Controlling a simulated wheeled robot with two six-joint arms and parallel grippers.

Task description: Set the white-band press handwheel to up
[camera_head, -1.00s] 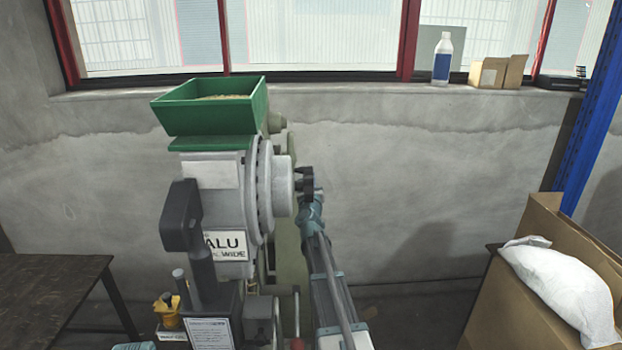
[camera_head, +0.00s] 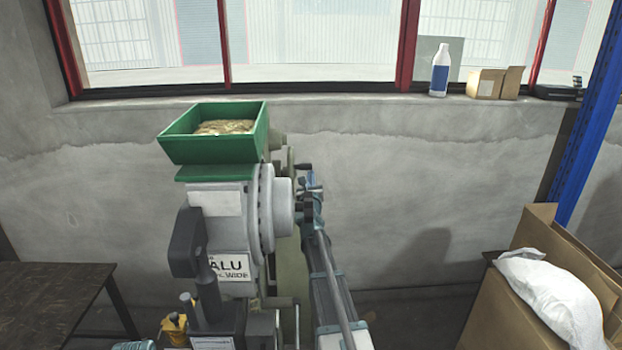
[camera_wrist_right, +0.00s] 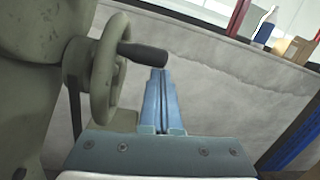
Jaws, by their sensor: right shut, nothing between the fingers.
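The handwheel (camera_wrist_right: 104,82) is a pale olive ring on the side of an olive press body (camera_wrist_right: 28,70) in the right wrist view. Its black handle (camera_wrist_right: 143,54) sticks out to the right near the top of the ring. My right gripper (camera_wrist_right: 160,73) is shut and empty, with its blue fingertips just below the handle's outer end; I cannot tell whether they touch. In the head view my right gripper (camera_head: 313,188) is right of the press, where the wheel is largely hidden. No white band is clearly visible. My left gripper is not in view.
A grey press (camera_head: 227,225) with an "ALU WIDE" label and a green hopper (camera_head: 215,150) stands in front. A dark table (camera_head: 50,295) is at left. A cardboard box with a white sack (camera_head: 555,295) is at right. Bare wall and floor lie between.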

